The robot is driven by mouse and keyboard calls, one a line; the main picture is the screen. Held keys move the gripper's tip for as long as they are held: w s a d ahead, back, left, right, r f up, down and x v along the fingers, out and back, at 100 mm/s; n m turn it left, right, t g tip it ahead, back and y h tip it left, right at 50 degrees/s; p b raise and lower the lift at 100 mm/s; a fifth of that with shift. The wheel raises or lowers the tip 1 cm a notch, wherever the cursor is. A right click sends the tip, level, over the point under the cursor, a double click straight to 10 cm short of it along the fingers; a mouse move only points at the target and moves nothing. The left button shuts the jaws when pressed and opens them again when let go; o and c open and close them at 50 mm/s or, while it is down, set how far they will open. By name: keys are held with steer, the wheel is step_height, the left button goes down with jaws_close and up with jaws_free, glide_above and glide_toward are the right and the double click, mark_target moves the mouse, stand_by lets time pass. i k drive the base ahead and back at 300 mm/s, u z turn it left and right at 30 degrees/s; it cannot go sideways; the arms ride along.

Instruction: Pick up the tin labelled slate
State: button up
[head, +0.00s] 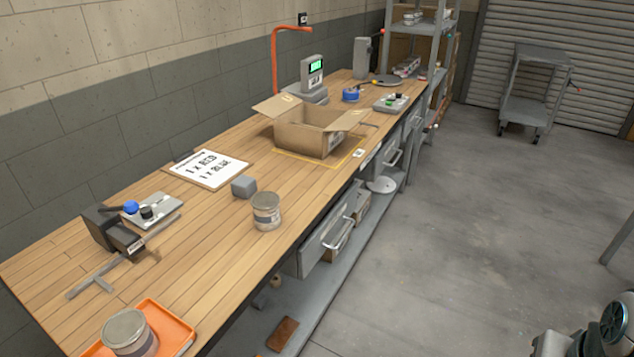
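Two grey metal tins stand on the wooden workbench (215,265). One tin (266,212) stands upright near the bench's front edge, at the middle of the picture. The other tin (130,334) stands in an orange tray (178,334) at the near left end. Both have a label band, but the words are too small to read, so I cannot tell which is slate. My gripper is not in view; only a part of my arm shows at the bottom right corner.
An open cardboard box (312,138) stands farther along. A drawer (328,243) sticks out below the bench. The floor (460,230) on the right is clear.

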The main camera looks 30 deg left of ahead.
mark_target(265, 204)
steer(key=u, duration=0.3)
steer(key=i, duration=1.3)
steer(key=u, duration=1.5)
steer(key=i, duration=0.65)
steer(key=u, duration=0.75)
